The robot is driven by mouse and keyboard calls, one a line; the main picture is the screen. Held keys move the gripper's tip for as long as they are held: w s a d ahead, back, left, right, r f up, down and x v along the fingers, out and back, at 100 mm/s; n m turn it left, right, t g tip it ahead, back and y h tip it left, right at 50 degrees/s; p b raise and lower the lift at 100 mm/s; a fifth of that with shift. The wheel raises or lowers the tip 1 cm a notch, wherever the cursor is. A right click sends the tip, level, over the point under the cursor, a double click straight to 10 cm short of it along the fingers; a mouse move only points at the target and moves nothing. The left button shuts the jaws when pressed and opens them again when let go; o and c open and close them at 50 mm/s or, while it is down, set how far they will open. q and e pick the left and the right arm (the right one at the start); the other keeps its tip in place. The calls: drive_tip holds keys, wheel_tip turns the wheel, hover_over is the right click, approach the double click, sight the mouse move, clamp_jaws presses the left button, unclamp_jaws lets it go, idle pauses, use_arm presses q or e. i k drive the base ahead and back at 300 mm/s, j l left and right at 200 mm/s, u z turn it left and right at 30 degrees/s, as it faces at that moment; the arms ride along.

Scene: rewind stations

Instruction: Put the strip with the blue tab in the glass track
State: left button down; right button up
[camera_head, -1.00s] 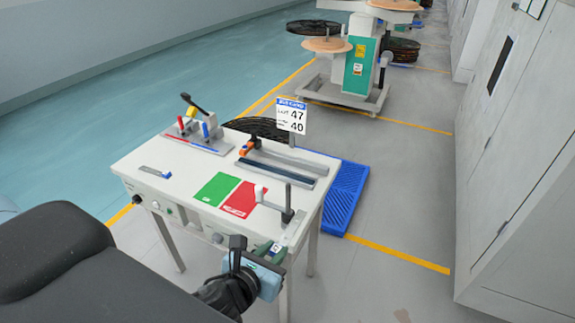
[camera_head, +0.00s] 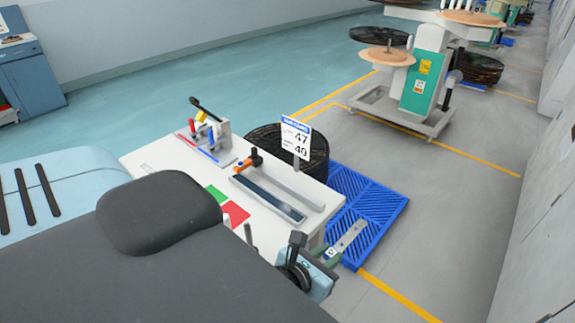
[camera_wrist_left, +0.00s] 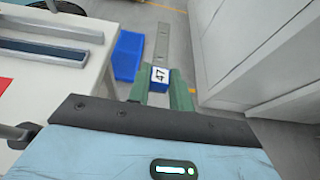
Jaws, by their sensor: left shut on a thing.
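My left gripper (camera_head: 325,257) is shut on a flat grey metal strip (camera_head: 348,236), off the table's right end. In the left wrist view the strip (camera_wrist_left: 163,45) points away from the green fingers (camera_wrist_left: 160,95). Its blue tab (camera_wrist_left: 159,86), with a white label reading 47, sits between the fingertips. The glass track looks like the long dark glossy channel (camera_head: 268,198) on the white table; it is empty. A plainer grey rail (camera_head: 290,185) lies behind it. Both also show at the left of the wrist view. My right gripper is not in view.
A sign (camera_head: 296,137) reading 47 and 40 stands at the table's back. An orange and black clamp (camera_head: 246,162) is at the track's left end. A blue pallet (camera_head: 375,200) lies on the floor right of the table. My arm hides the table's front.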

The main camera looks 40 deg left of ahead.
sight(265, 196)
drive_tip(key=i+l, duration=0.3)
drive_tip(key=i, duration=0.15)
drive_tip(key=i+l, duration=0.25)
drive_tip(key=i, duration=0.15)
drive_tip(key=i+l+u, duration=0.15)
drive_tip(key=i, duration=0.25)
drive_tip(key=i+l+u, duration=0.1)
drive_tip(key=i, duration=0.3)
drive_tip(key=u, duration=1.75)
